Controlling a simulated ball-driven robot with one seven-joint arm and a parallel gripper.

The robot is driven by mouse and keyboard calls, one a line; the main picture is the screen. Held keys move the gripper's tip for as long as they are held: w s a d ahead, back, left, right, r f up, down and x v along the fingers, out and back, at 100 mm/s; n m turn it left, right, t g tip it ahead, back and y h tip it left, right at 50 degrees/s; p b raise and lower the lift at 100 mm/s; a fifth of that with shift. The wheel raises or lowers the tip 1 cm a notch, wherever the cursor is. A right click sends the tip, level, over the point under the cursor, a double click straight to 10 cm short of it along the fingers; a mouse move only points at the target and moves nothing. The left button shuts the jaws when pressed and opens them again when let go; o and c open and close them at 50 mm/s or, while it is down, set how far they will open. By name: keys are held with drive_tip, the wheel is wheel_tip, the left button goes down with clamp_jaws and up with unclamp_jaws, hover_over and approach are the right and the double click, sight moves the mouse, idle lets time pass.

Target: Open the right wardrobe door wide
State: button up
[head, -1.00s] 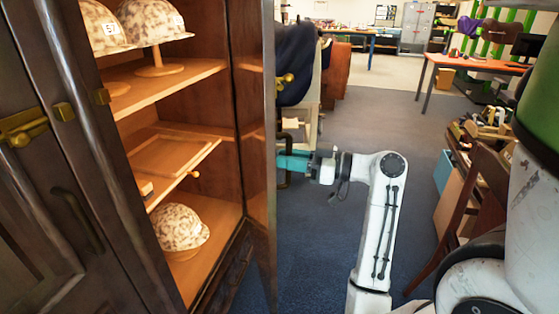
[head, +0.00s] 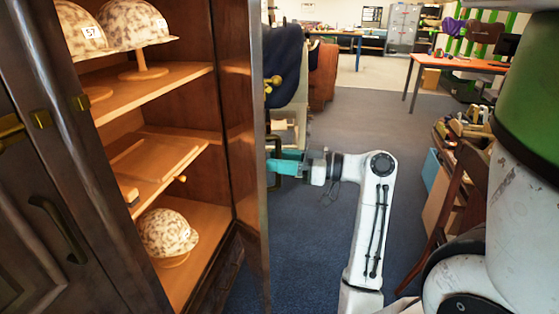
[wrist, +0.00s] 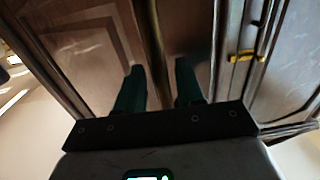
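The right wardrobe door (head: 257,120) stands swung out from the dark wooden wardrobe and shows nearly edge-on in the head view. Its dark handle (head: 273,172) is on the outer face, partly hidden by the door edge and my fingers. My gripper (head: 285,164) is at this handle, on the outer side of the door, with teal fingers pointing left. In the wrist view my gripper (wrist: 158,68) shows two dark green fingers spread apart, with wood panels and a door edge beyond. The left door (head: 40,210) is shut.
Patterned helmets (head: 167,233) sit on the wardrobe shelves (head: 160,90). A chair with a dark jacket (head: 287,65) stands behind the door. A cluttered wooden table or chair (head: 450,185) is at the right. Blue carpet (head: 365,115) lies clear between them.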

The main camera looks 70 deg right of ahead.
drive_tip(key=s, duration=1)
drive_tip(key=shift+s+d, duration=0.25)
drive_tip(key=shift+d, duration=0.1)
